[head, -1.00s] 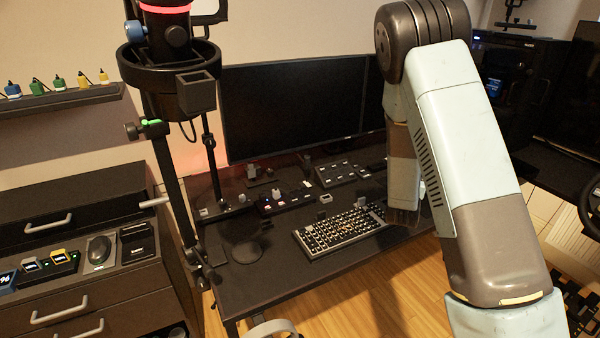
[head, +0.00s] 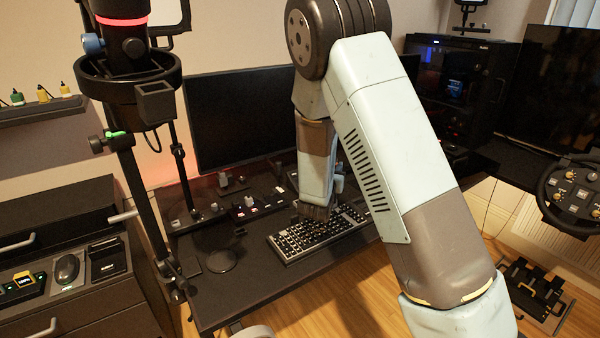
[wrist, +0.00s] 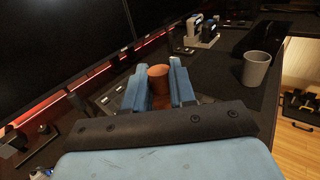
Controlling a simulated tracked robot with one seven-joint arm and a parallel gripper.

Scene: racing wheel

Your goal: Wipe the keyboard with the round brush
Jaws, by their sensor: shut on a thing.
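The dark keyboard (head: 290,246) with light-edged keys lies on the black desk in the head view. My gripper (head: 318,203) points down over its middle and back part. In the wrist view my gripper (wrist: 159,84) has its blue fingers closed on both sides of the round brush (wrist: 159,72), whose reddish-brown round end shows between them. In the head view a dark brush-like end shows low under the fingers, at or just above the keys; I cannot tell whether it touches. The wrist view does not show the keyboard, which my gripper hides.
A large monitor (head: 245,115) stands behind the keyboard. A dark stand (head: 140,185) rises left of it, with a round dark pad (head: 222,261) on the desk. Small control boxes (head: 245,208) sit behind the keys. A grey cup (wrist: 256,68) stands to the right in the wrist view.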

